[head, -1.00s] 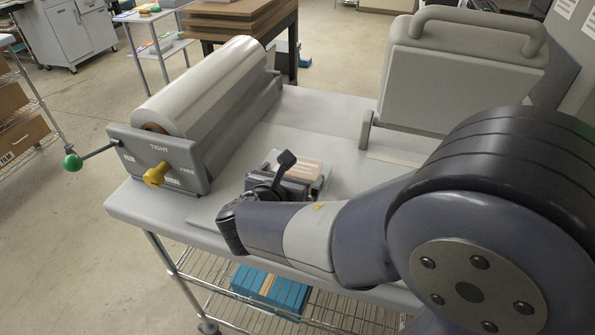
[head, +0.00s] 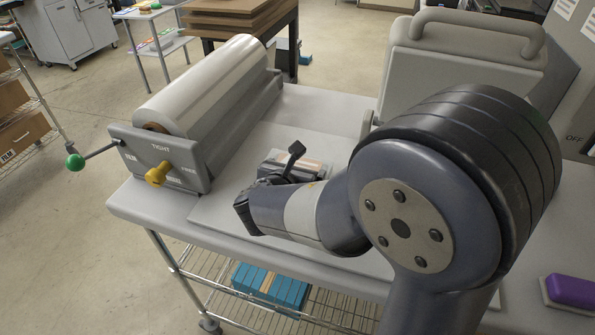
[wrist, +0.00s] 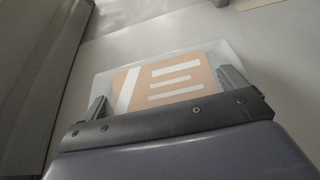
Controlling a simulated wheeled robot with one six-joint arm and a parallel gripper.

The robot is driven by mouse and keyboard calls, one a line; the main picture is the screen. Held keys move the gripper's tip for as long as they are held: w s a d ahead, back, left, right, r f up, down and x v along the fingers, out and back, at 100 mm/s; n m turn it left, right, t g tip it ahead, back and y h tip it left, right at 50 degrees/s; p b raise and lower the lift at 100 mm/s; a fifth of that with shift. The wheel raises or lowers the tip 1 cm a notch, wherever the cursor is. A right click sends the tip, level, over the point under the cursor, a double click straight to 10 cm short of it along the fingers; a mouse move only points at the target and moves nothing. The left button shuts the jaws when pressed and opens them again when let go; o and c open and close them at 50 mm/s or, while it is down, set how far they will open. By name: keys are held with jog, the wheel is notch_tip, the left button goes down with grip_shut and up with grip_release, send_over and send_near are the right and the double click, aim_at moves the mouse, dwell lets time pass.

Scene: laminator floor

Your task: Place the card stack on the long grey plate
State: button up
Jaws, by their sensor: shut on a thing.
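The card stack (wrist: 168,84) is a clear-edged pack with an orange face and white stripes. In the wrist view it sits between the two fingers of my gripper (wrist: 168,92), which is shut on it. In the head view the stack (head: 312,164) shows only partly behind my gripper (head: 296,170). The long grey plate (head: 225,212) lies flat on the table, and the stack is over it. I cannot tell whether the stack touches the plate. My arm hides part of the plate.
A roller machine (head: 205,95) with a yellow knob (head: 157,174) and green-ended crank (head: 75,162) stands left of the plate. A grey handled machine (head: 460,70) stands at the back right. A purple block (head: 572,291) lies at the right. Blue boxes (head: 270,287) are below.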

jog(key=shift+c, duration=0.9)
